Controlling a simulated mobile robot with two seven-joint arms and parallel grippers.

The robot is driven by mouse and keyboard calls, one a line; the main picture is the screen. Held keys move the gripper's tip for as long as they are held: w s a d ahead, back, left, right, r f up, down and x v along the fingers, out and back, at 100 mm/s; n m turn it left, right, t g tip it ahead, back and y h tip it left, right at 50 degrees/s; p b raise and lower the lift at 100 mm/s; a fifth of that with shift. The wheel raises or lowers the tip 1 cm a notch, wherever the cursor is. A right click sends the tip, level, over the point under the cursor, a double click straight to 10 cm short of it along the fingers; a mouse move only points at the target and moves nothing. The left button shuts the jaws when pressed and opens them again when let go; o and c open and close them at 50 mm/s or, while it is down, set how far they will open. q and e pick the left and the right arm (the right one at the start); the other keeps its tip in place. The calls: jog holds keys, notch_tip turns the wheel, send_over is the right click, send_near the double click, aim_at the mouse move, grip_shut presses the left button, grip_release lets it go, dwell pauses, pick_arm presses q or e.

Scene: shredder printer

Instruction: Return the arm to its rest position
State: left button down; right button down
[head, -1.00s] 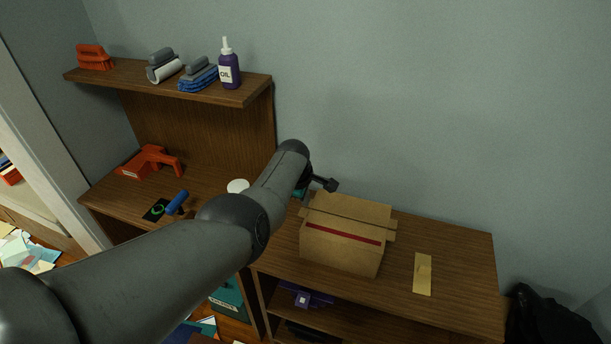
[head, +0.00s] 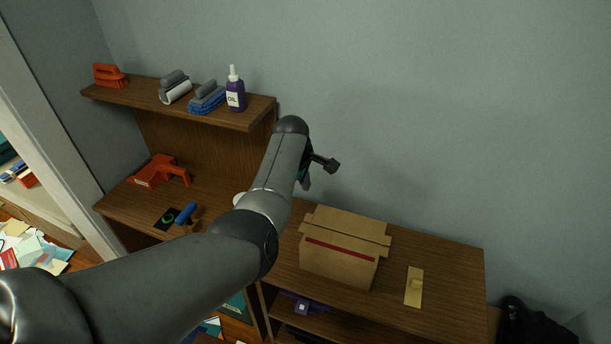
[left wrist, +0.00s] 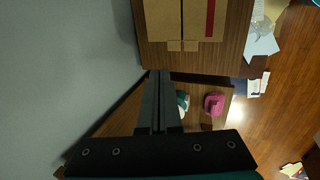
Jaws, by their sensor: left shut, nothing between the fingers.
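My left arm reaches in from the lower left of the head view, up over the desk. My left gripper (head: 306,183) is at its far end, mostly hidden behind the forearm, above and left of the cardboard box (head: 340,262). In the left wrist view, the fingers of my left gripper (left wrist: 160,74) lie together, shut with nothing between them. They touch nothing that I can see. My right gripper is in neither view.
The box with a red stripe and a yellowish strip (head: 414,287) are on the lower wooden cabinet (head: 455,270). A shelf (head: 150,98) holds an oil bottle (head: 235,92) and other items. A red tool (head: 160,172) lies on the desk. The wall (head: 430,110) is bare.

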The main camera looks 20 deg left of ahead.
pick_arm(q)
jog(key=s+a+f+m+y, duration=0.1)
jog(key=s+a+f+m, duration=0.2)
jog(key=s, duration=0.5)
jog(key=s+a+f+m+y, duration=0.1)
jog(key=s+f+m, duration=0.2)
jog(key=s+m, duration=0.35)
jog(key=s+d+r+m+h, duration=0.1)
jog(key=s+d+r+m, duration=0.15)
jog(key=s, duration=0.55)
jog(key=s+d+r+m, duration=0.1)
jog(key=s+d+m, duration=0.25)
jog(key=s, duration=0.45)
jog(key=s+d+r+m+h, duration=0.15)
jog(key=s+m, duration=0.25)
jog(key=s, duration=0.4)
notch_tip(320, 180, down, 32)
jog(key=s+g+b, duration=0.2)
jog(key=b, duration=0.8)
jog(key=s+a+f+b, duration=0.1)
jog(key=s+f+b, duration=0.3)
jog(key=s+f, duration=0.3)
jog(key=s+a+f+g+b, duration=0.1)
jog(key=s+f+b, duration=0.3)
jog(key=s+f, duration=0.4)
notch_tip(320, 180, down, 7)
jog(key=shift+s+r+y, duration=0.1)
jog(key=shift+s+y, duration=0.05)
jog(key=shift+y, duration=0.2)
